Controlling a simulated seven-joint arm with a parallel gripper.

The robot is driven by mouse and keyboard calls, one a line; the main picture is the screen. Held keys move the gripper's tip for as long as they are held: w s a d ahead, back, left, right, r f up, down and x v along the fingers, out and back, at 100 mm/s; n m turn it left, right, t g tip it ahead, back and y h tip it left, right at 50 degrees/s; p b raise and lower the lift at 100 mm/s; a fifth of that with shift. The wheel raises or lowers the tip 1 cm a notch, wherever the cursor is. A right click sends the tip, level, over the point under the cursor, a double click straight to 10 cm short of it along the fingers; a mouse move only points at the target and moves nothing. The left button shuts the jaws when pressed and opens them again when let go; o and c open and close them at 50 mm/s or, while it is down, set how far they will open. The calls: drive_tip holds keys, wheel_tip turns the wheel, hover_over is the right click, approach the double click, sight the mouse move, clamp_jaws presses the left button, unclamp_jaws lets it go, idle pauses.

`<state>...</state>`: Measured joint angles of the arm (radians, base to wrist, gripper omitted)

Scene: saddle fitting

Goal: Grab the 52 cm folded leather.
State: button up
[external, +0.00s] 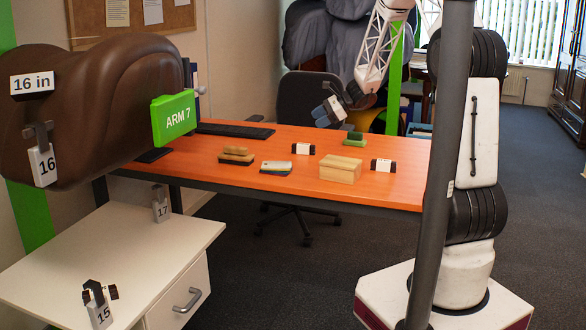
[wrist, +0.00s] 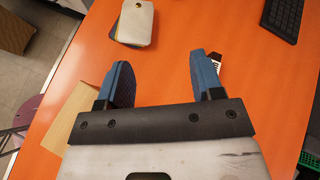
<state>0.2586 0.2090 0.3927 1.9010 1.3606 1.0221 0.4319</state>
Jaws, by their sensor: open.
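Two small dark bundles with white labels lie on the orange table, one near the middle (external: 303,149) and one at the right (external: 383,166). They may be the folded leather; the label text is too small to read, so I cannot tell which is 52 cm. My gripper (external: 329,112) is open and empty above the table's back part. Its blue fingers show in the wrist view (wrist: 160,60), with bare orange table between them. One labelled dark item (wrist: 215,62) shows just beyond the right finger, mostly hidden by it.
A wooden box (external: 340,168), a pale flat stack (external: 276,167), a brown brush-like block (external: 237,155), a green block (external: 355,139) and a keyboard (external: 235,131) share the orange table (external: 210,180). A brown saddle (external: 100,100) stands left. A grey post (external: 445,170) stands in front at right.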

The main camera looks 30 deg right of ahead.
sight(307, 145)
drive_tip(key=w+d+f+m+t, duration=0.1)
drive_tip(key=w+d+f+m, duration=0.1)
drive_tip(key=w+f, duration=0.1)
drive_tip(key=w+d+f+m+t, duration=0.1)
drive_tip(key=w+d+f+m, duration=0.1)
drive_tip(key=f, duration=0.3)
drive_tip(key=w+d+f+m+t, duration=0.2)
drive_tip(key=w+d+f, duration=0.1)
drive_tip(key=w+f, duration=0.1)
drive_tip(key=shift+d+f+m, duration=0.3)
drive_tip(key=shift+d+f, duration=0.05)
drive_tip(key=shift+f, duration=0.15)
drive_tip(key=shift+a, duration=0.15)
drive_tip(key=shift+x, duration=1.15)
drive_tip(key=shift+a+f, duration=0.1)
drive_tip(key=shift+f, duration=0.05)
drive_tip(key=shift+x, duration=2.5)
drive_tip(key=shift+c, duration=0.2)
drive_tip(key=c, duration=1)
